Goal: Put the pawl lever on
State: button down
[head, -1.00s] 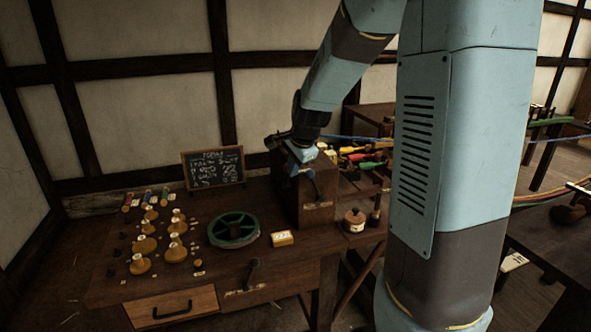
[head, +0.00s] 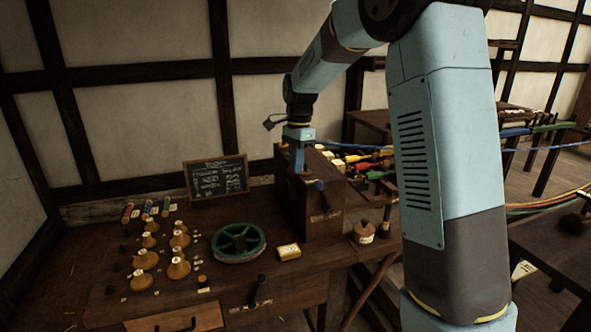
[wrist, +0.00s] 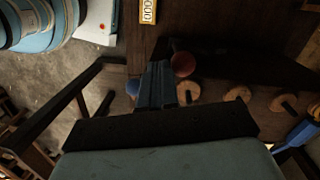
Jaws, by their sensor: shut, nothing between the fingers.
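My gripper (head: 297,170) points down at the left part of the dark wooden box (head: 322,222) on the bench. Its fingers (wrist: 158,84) are together and empty in the wrist view. A small lever with a blue handle (head: 319,186) is on the box's front, just right of my fingers. A second lever, with a dark knob (head: 261,279), stands at the bench's front edge. I cannot tell which is the pawl lever. In the wrist view a dark red knob (wrist: 183,64) is beside my fingertips, apparently apart from them; several round wooden discs (wrist: 237,93) lie beyond.
A green spoked wheel (head: 238,242), a yellow counter (head: 289,252) and several wooden bobbins (head: 178,268) are on the bench. A chalkboard (head: 216,176) stands behind. Coloured ropes (head: 545,205) run off at the right. A wooden pot (head: 364,232) stands right of the box.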

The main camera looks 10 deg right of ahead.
jog(key=shift+w+a+g, duration=0.25)
jog(key=shift+w+g, duration=0.25)
jog(key=shift+w, duration=0.05)
jog(key=shift+w+a, duration=0.1)
jog(key=shift+w, duration=0.4)
jog(key=shift+r, duration=0.1)
jog(key=shift+r, duration=0.1)
jog(key=shift+s+r, duration=0.15)
jog(key=shift+s, duration=0.15)
notch_tip(320, 180, up, 11)
jog(key=d, duration=0.1)
jog(key=shift+d, duration=0.35)
